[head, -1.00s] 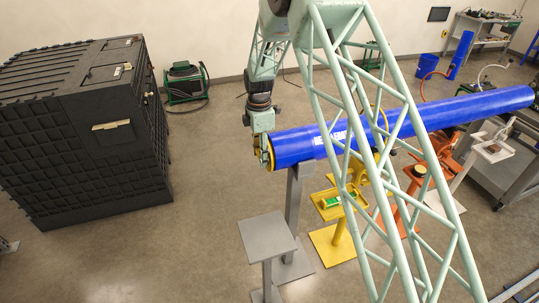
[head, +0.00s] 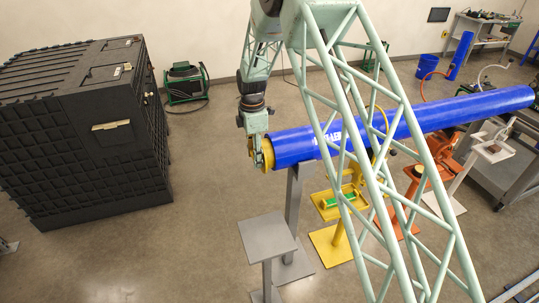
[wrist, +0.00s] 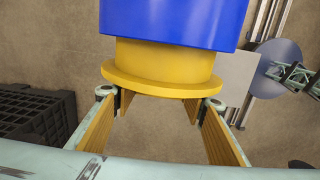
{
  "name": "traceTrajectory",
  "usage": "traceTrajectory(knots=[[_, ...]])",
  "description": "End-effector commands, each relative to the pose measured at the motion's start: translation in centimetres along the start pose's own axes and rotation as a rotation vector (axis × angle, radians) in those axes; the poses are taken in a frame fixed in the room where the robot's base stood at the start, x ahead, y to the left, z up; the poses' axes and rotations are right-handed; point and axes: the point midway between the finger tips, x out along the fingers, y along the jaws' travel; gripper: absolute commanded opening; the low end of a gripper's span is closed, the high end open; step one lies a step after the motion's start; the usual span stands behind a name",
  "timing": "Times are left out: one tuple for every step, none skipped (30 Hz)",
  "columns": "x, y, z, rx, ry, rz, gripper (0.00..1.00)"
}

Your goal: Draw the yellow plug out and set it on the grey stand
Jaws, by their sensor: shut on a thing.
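The yellow plug (head: 268,153) sits at the near left end of the long blue pipe (head: 300,146). In the wrist view the plug's wide flange (wrist: 160,78) faces me. A band of its narrower body shows between flange and pipe end (wrist: 175,20), and its far part is hidden inside the pipe or behind its rim. My gripper (head: 257,155) is shut on the plug; in the wrist view its fingers (wrist: 163,99) stand at either side of the flange. The grey stand (head: 267,234) is below and in front of the pipe end, its flat top bare.
A grey post (head: 293,205) holds the pipe just behind the stand. A yellow stand (head: 338,205) with a green item and an orange stand (head: 412,185) are under the pipe. A large black crate (head: 95,130) is at left. Floor between crate and grey stand is clear.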

Motion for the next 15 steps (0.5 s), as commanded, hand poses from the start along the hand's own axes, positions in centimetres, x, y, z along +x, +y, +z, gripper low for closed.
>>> traceTrajectory(knots=[[0.1, 0.0, -0.2, 0.0, 0.0, -0.001, 0.2], [0.1, 0.0, -0.2, 0.0, 0.0, -0.001, 0.2], [0.1, 0.0, -0.3, 0.0, 0.0, -0.001, 0.2], [0.1, 0.0, -0.4, 0.0, 0.0, -0.001, 0.2], [0.1, 0.0, -0.5, 0.0, 0.0, 0.0, 0.2], [0.1, 0.0, -0.6, 0.0, 0.0, 0.0, 0.2], [0.1, 0.0, -0.6, 0.0, 0.0, 0.0, 0.2], [0.1, 0.0, -0.7, 0.0, 0.0, -0.001, 0.2], [0.1, 0.0, -0.8, 0.0, 0.0, 0.0, 0.2], [0.1, 0.0, -0.9, 0.0, 0.0, 0.0, 0.2], [0.0, 0.0, -0.9, 0.0, 0.0, 0.0, 0.2], [0.0, 0.0, -1.0, 0.0, 0.0, 0.0, 0.2], [0.0, 0.0, -1.1, 0.0, 0.0, 0.0, 0.2], [0.0, 0.0, -1.2, 0.0, 0.0, 0.0, 0.2], [0.0, 0.0, -1.3, 0.0, 0.0, 0.0, 0.2]])
